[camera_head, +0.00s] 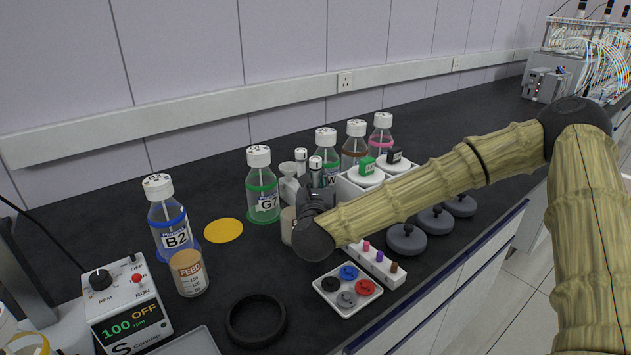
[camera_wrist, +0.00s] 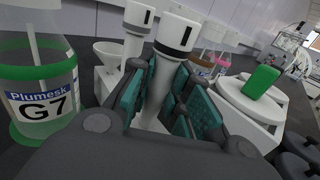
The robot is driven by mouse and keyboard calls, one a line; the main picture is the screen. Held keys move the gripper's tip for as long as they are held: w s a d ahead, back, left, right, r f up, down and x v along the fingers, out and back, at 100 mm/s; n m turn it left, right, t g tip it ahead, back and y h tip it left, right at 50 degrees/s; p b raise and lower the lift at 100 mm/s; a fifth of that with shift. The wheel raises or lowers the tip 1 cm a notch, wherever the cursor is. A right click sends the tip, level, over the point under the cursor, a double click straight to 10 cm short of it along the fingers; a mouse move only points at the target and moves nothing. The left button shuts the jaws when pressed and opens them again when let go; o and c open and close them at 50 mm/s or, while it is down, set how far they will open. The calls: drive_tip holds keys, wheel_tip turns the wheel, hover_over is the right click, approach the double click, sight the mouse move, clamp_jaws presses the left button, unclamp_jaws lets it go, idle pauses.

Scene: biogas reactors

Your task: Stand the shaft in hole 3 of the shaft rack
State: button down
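A white shaft (camera_wrist: 159,85) with a thick white cap and a black mark stands between the teal pads of my gripper (camera_wrist: 162,98) in the wrist view. The pads lie against both its sides. In the head view its cap (camera_head: 315,162) shows just beyond my gripper (camera_head: 316,190). A second, similar shaft (camera_wrist: 136,30) stands behind it to the left; its cap also shows in the head view (camera_head: 301,154). A white block with a funnel (camera_wrist: 107,55) is beside it and may be part of the rack. The held shaft's lower end and the rack holes are hidden.
Green bottle G7 (camera_head: 263,190) stands close at left; blue bottle B2 (camera_head: 168,222) and a feed jar (camera_head: 188,272) are farther left. A white box (camera_head: 349,190) with round lids is at right. A four-disc tray (camera_head: 347,307) and black ring (camera_head: 256,321) lie in front.

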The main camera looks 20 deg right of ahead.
drive_tip(key=c, duration=1.3)
unclamp_jaws()
drive_tip(key=shift+o, duration=0.2)
drive_tip(key=v, duration=1.2)
wheel_tip(320, 180, up, 6)
drive_tip(key=p, duration=0.2)
drive_tip(key=shift+p, duration=0.4)
